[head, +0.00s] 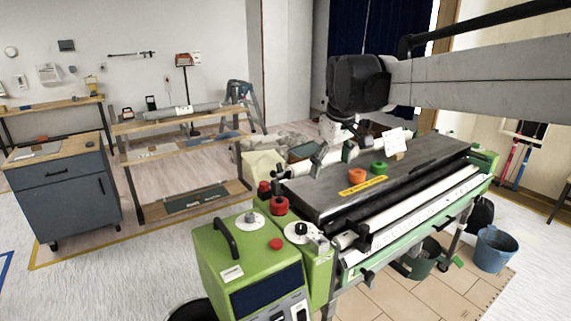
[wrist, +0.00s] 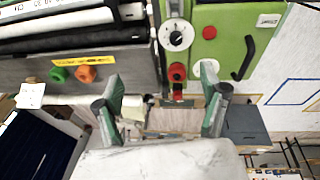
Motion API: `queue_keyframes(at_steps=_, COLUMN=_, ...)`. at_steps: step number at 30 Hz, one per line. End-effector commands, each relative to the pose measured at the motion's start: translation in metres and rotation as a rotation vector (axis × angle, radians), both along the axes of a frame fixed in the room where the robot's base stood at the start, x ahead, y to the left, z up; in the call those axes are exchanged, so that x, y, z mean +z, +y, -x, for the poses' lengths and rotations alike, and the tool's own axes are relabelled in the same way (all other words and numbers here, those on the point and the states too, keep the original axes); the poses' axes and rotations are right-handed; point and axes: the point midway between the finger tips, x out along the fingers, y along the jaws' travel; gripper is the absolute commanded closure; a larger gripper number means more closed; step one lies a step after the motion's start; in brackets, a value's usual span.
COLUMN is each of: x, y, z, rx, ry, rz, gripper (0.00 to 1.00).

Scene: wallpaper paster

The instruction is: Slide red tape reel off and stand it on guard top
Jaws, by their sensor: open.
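A red tape reel (head: 279,206) sits at the near left end of the machine, beside the green control box. The red reel (wrist: 177,71) also shows in the wrist view, above the gap between my fingers. Whether a spindle runs through it is unclear. The dark flat guard top (head: 425,158) carries an orange reel (head: 357,176) and a green reel (head: 379,168). My gripper (head: 332,156) is above the guard's far left part. In the wrist view its green-sided fingers (wrist: 162,97) are wide apart and empty, clear of the red reel.
A smaller dark red part (head: 264,187) is just behind the red reel. The green control box (head: 250,262) has a black handle and a red button. The guard's near left area is bare.

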Motion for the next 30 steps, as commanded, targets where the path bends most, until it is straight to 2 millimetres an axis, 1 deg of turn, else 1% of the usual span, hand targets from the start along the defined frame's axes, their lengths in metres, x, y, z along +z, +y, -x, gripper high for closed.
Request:
queue_keyframes(at_steps=1, x=0.001, y=0.009, z=-0.016, rx=0.029, ry=0.013, rz=0.008, gripper=0.25)
queue_keyframes(at_steps=8, x=-0.012, y=0.044, z=-0.076, rx=0.161, ry=0.077, rz=0.043, gripper=0.25)
queue_keyframes(at_steps=12, x=-0.027, y=0.066, z=-0.108, rx=0.242, ry=0.118, rz=0.063, gripper=0.25)
queue_keyframes(at_steps=14, x=-0.035, y=0.076, z=-0.121, rx=0.278, ry=0.134, rz=0.071, gripper=0.25)
queue_keyframes(at_steps=18, x=-0.057, y=0.099, z=-0.147, rx=0.360, ry=0.174, rz=0.087, gripper=0.25)
queue_keyframes(at_steps=24, x=-0.088, y=0.127, z=-0.172, rx=0.461, ry=0.221, rz=0.105, gripper=0.25)
queue_keyframes(at_steps=27, x=-0.100, y=0.135, z=-0.178, rx=0.495, ry=0.239, rz=0.110, gripper=0.25)
queue_keyframes(at_steps=30, x=-0.107, y=0.141, z=-0.182, rx=0.517, ry=0.248, rz=0.114, gripper=0.25)
